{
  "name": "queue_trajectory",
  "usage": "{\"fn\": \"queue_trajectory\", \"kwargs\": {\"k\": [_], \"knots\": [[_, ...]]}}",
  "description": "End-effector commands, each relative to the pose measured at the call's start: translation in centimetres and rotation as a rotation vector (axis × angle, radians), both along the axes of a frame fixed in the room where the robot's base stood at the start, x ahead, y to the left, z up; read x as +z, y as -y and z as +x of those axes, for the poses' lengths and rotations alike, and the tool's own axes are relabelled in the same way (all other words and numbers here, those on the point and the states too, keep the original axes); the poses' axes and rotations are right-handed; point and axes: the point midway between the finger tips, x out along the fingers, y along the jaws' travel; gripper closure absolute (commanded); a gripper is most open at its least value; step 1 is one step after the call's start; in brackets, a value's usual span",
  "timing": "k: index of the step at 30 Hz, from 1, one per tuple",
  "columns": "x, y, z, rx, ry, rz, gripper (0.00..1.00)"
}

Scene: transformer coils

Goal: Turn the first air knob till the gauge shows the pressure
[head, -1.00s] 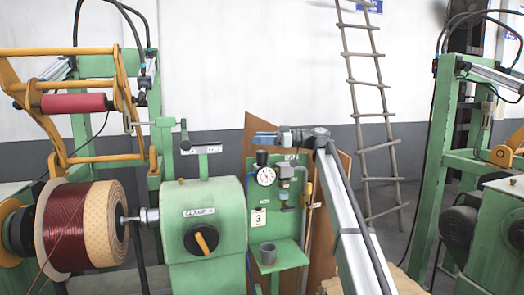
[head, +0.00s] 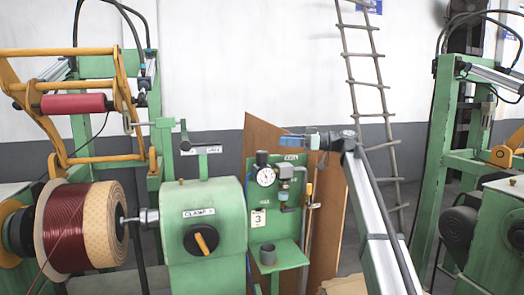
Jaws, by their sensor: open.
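A white round gauge (head: 265,177) sits on a green panel (head: 257,233) in the middle of the head view. A dark knob (head: 262,157) stands just above the gauge. A grey regulator unit (head: 285,172) is mounted to the right of the gauge. My gripper (head: 283,141) points left, above and to the right of the knob, apart from it in the picture. It is open and holds nothing visible. The gauge needle is too small to read clearly.
A card marked 3 (head: 258,218) hangs under the gauge. A grey cup (head: 267,254) stands on the panel's small shelf. The green clamp housing (head: 205,235) with its black and orange dial and a copper coil (head: 70,228) are at left. A ladder (head: 368,85) leans behind my arm.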

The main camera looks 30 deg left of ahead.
Motion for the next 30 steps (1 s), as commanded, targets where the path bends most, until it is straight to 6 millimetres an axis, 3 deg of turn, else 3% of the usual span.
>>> {"fn": "queue_trajectory", "kwargs": {"k": [1, 3, 8, 11, 17, 30], "knots": [[-1.9, 2.3, -1.3, -0.026, -0.007, -0.005, 0.3], [-3.6, 4.2, -2.0, -0.067, -0.01, -0.008, 0.3], [-5.5, 5.3, -3.7, -0.148, 0.002, -0.005, 0.3], [-5.3, 5.1, -2.7, -0.197, 0.017, 0.004, 0.3], [-5.1, 3.7, -2.3, -0.212, 0.025, 0.011, 0.3], [-5.1, -3.7, -2.8, -0.21, 0.025, 0.01, 0.3]]}}
